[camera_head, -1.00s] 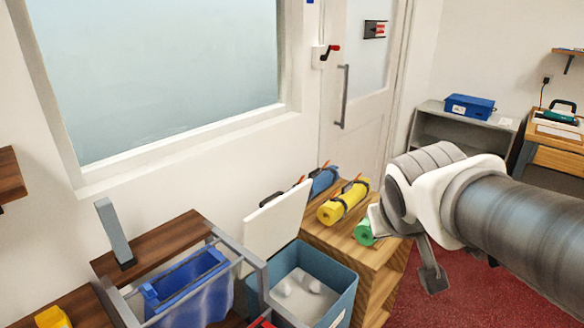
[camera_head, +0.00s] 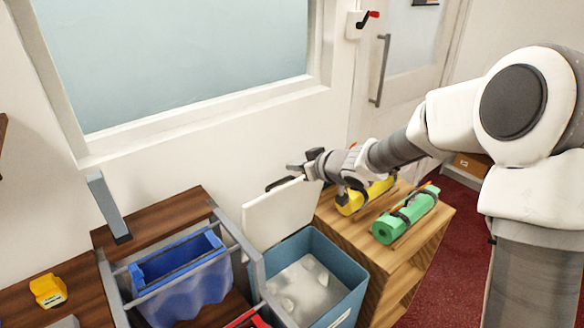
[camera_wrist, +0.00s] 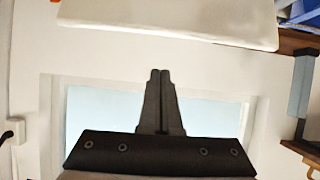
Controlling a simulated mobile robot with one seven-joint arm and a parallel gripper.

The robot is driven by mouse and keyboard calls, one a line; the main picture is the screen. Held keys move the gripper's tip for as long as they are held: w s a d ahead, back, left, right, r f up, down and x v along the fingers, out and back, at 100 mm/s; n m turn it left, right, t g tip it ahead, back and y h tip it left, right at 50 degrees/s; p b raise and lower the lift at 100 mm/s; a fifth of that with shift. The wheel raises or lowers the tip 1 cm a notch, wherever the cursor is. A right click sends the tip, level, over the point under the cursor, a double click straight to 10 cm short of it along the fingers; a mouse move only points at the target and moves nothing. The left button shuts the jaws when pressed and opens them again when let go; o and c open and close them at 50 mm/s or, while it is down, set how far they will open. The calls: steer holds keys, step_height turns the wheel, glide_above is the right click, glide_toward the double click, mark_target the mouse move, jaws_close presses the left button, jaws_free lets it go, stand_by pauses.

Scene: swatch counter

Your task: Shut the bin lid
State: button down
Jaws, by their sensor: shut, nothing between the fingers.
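The bin (camera_head: 352,298) is an open blue-grey box with a pale inside. Its white lid (camera_head: 278,216) stands raised, nearly upright, at the bin's back edge by the wall. The lid also shows as a white slab across the top of the wrist view (camera_wrist: 170,18). My gripper (camera_head: 280,182) is at the lid's upper edge in the head view. In the wrist view its fingers (camera_wrist: 160,72) are together and empty, just short of the slab's edge. I cannot tell whether they touch the lid.
Pale crumpled pieces (camera_head: 308,283) lie in the bin. A wooden shelf unit (camera_head: 412,258) with a yellow roll (camera_head: 352,204) and a green roll (camera_head: 405,217) stands at right. A frame with a blue bag (camera_head: 190,285) stands at left. The window wall is close behind.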

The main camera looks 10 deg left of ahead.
mark_target(281, 182)
steer(key=shift+w+a+f+y, duration=0.2)
steer(key=shift+a+f+y, duration=0.15)
steer(key=shift+a, duration=0.15)
steer(key=shift+w+a+f+b, duration=0.5)
steer(key=shift+a+f, duration=0.1)
steer(key=shift+f, duration=0.4)
steer(key=shift+w+a+f+b, duration=0.4)
steer(key=shift+w+a+f, duration=0.2)
steer(key=shift+f, duration=0.4)
steer(key=shift+w+a+f+b, duration=0.45)
steer(key=shift+a+f, duration=0.15)
steer(key=shift+f, duration=0.4)
